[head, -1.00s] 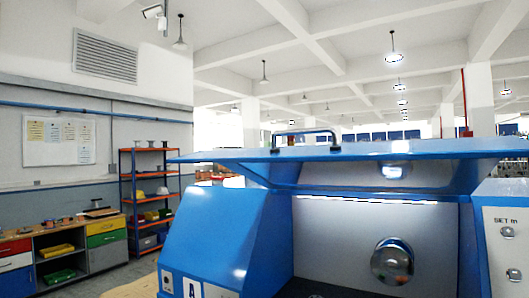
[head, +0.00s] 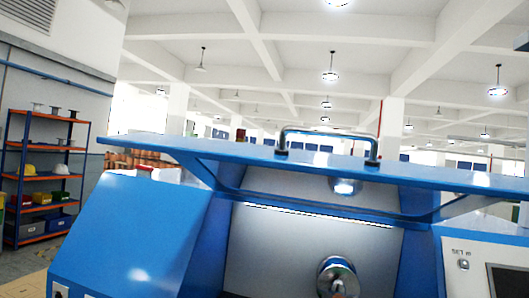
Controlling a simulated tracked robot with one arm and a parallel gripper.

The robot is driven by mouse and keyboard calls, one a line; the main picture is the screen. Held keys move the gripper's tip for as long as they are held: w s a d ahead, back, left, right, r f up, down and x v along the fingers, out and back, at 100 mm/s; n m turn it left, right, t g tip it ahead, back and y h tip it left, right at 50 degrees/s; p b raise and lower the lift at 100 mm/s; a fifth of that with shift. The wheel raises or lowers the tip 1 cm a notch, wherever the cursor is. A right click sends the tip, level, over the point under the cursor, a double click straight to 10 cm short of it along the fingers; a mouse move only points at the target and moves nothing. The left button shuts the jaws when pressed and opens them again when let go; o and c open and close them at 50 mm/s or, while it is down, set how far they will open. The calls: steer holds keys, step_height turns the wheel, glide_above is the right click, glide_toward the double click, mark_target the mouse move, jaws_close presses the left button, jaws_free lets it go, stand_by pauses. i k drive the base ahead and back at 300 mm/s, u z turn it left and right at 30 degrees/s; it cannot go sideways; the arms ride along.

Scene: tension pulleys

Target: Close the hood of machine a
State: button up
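Machine a (head: 135,228) is a blue cabinet that fills the lower part of the head view. Its label "A" showed in the earlier frame and is now mostly below the picture. Its blue hood (head: 240,152) is raised and stands open as a wide, near-level panel above the cavity. Inside the open cavity are a pale back wall, a light strip and a round metal chuck (head: 337,277). My gripper is not in view.
A control panel (head: 478,262) with a screen is on the machine's right side. An orange and blue shelf (head: 45,178) with bins and spools stands at the far left. The space above the hood is clear up to the ceiling lamps.

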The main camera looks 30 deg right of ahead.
mark_target(478, 190)
steer(key=z, duration=0.3)
steer(key=i, duration=0.9)
steer(key=u, duration=0.4)
steer(key=k, duration=1.8)
steer(key=z, duration=0.65)
steer(key=i, duration=1)
